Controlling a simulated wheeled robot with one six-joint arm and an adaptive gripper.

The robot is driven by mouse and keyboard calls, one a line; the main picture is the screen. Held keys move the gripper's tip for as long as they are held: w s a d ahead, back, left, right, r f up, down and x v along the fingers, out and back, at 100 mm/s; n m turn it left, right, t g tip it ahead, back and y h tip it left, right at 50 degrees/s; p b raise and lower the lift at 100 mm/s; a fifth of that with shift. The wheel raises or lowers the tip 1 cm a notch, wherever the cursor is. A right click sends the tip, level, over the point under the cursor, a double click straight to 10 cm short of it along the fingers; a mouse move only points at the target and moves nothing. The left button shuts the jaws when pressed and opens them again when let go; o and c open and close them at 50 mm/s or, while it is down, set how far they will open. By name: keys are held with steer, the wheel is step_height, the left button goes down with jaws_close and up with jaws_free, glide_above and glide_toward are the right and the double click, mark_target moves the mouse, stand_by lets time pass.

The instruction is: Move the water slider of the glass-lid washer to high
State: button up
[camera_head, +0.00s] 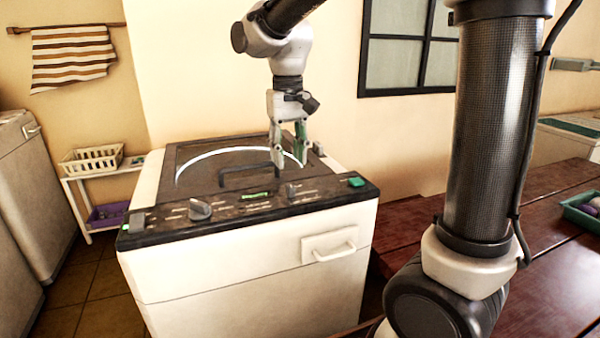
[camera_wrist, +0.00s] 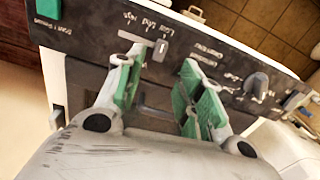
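The glass-lid washer (camera_head: 250,265) stands in the middle of the head view, its lid down and a dark control panel along its front edge. The water slider (camera_head: 291,190) is a small grey tab on the panel's right half. In the wrist view the slider (camera_wrist: 160,50) sits at the Low end of its Low, Mid, High marks. My gripper (camera_head: 290,158) is open and empty above the lid, behind the slider. In the wrist view its green-padded fingers (camera_wrist: 161,72) are apart, with the slider beyond the tips, nearer the left-hand finger; I see no contact.
A round knob (camera_head: 200,209) is on the panel's left half, and a green button (camera_head: 356,181) is at its right end. The dark lid handle (camera_head: 250,176) rises close to my gripper. A wooden table (camera_head: 550,255) stands at the right, a shelf with baskets (camera_head: 92,160) at the left.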

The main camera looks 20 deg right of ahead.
mark_target(290, 185)
steer(key=shift+d+r+m, duration=0.1)
steer(key=shift+r+m, duration=0.15)
steer(key=shift+m, duration=0.05)
steer(key=shift+s+f, duration=0.1)
steer(key=shift+s, duration=0.1)
step_height(290, 185, down, 8)
steer(key=shift+r, duration=0.15)
jaws_close()
